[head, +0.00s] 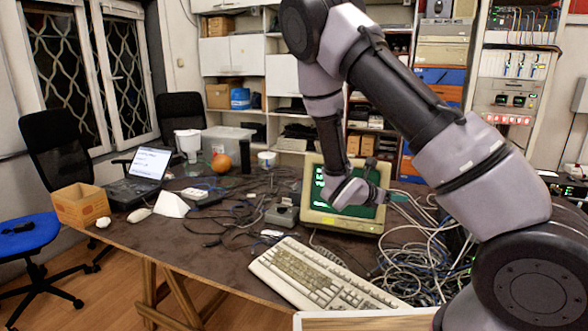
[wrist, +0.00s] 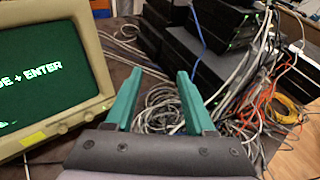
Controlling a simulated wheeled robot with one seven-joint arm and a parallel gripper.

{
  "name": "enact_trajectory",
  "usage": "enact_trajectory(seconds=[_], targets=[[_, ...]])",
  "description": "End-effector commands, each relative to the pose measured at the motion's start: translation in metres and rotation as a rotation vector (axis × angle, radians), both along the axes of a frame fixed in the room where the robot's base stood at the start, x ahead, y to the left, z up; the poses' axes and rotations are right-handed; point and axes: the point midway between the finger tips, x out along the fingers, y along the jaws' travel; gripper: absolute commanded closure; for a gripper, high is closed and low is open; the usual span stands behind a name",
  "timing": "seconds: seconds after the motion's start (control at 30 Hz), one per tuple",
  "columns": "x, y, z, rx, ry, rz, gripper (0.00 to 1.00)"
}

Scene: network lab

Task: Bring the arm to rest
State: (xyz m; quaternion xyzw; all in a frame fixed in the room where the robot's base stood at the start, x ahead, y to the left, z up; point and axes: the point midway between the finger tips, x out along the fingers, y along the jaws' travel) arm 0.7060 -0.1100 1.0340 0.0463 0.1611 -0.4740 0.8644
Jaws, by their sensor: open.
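My arm reaches across the right half of the head view, with its wrist in front of the beige CRT monitor (head: 313,214). My gripper (wrist: 155,82) shows in the wrist view as two teal fingers, spread apart with nothing between them. In the head view its teal fingertips (head: 399,196) show small at the monitor's right side. Grey coiled cables (wrist: 160,108) lie beyond and below the fingers.
A beige keyboard (head: 315,275) lies in front of the monitor. Tangled cables (head: 425,255) cover the desk's right side. Stacked black network boxes (wrist: 215,55) stand beyond the gripper. The front-left desk top is mostly bare.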

Motion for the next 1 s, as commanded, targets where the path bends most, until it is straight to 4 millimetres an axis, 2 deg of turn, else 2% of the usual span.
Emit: enact_trajectory(seconds=[0.03,0.2,0.4,0.67,1.0], targets=[[-0.01,-0.01,0.015,0.089,-0.058,-0.098,0.45],[-0.048,-0.031,0.049,0.361,-0.239,-0.417,0.45],[-0.093,-0.039,0.088,0.671,-0.449,-0.779,0.45],[-0.145,-0.025,0.144,1.072,-0.708,-1.215,0.45],[-0.201,0.016,0.231,1.616,-0.993,-1.69,0.45]])
